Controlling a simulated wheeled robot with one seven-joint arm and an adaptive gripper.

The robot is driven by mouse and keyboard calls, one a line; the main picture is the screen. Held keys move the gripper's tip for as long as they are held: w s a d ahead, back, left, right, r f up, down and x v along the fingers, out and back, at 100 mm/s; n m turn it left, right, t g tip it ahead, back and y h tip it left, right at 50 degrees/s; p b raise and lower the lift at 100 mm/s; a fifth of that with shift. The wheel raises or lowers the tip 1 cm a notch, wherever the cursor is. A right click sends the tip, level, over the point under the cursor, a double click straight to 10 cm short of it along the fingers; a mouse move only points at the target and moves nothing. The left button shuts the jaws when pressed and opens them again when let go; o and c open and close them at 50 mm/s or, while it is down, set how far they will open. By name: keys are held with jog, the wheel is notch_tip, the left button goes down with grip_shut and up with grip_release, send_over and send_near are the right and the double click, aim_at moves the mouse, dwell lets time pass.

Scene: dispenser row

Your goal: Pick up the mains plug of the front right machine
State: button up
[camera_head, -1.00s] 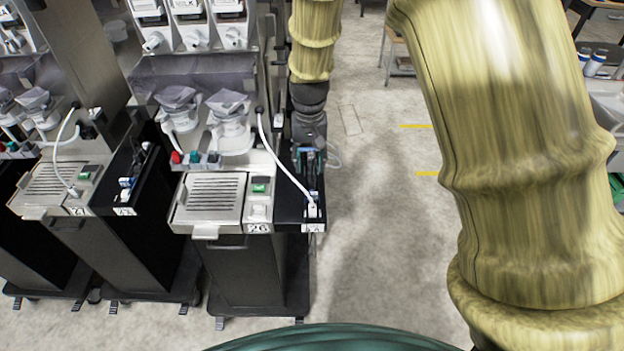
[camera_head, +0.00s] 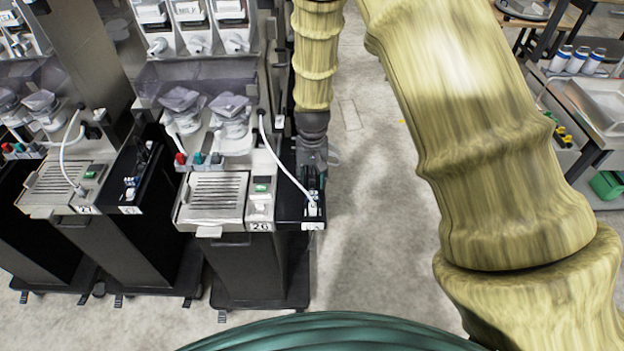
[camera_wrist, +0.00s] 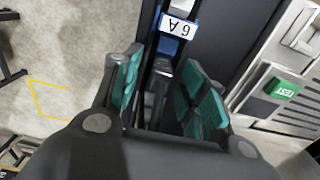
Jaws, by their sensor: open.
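The front right machine (camera_head: 219,198) carries the number 26 and has a narrow black side shelf (camera_head: 289,212) on its right. A white cord (camera_head: 283,168) runs down to a small white plug (camera_head: 313,210) at the front of this shelf, by a label. My gripper (camera_head: 316,182) is just behind the plug, over the shelf. In the wrist view my gripper (camera_wrist: 158,92) is open, its teal pads apart on either side of a dark grey piece (camera_wrist: 163,70). A blue part (camera_wrist: 170,45) and the label "6 A" (camera_wrist: 180,25) lie beyond; I cannot tell which piece is the plug.
The machine's drip tray (camera_head: 213,194) and green-lit panel (camera_head: 261,189) stand left of the shelf. Another machine (camera_head: 62,185) with its own side shelf stands further left. The floor (camera_head: 375,230) right of the front right machine is clear. A bench with bottles (camera_head: 577,60) is at the right.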

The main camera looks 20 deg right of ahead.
aim_at(312, 177)
jog(key=shift+f, duration=0.15)
grip_shut()
dwell(0.4)
jog(key=shift+w+r+b, duration=0.1)
jog(key=shift+r+b, duration=0.25)
jog(key=shift+r, duration=0.3)
jog(key=shift+r+b, duration=1.5)
jog(key=shift+r, duration=2.9)
jog(key=shift+r+p, duration=0.95)
jog(key=shift+r, duration=0.1)
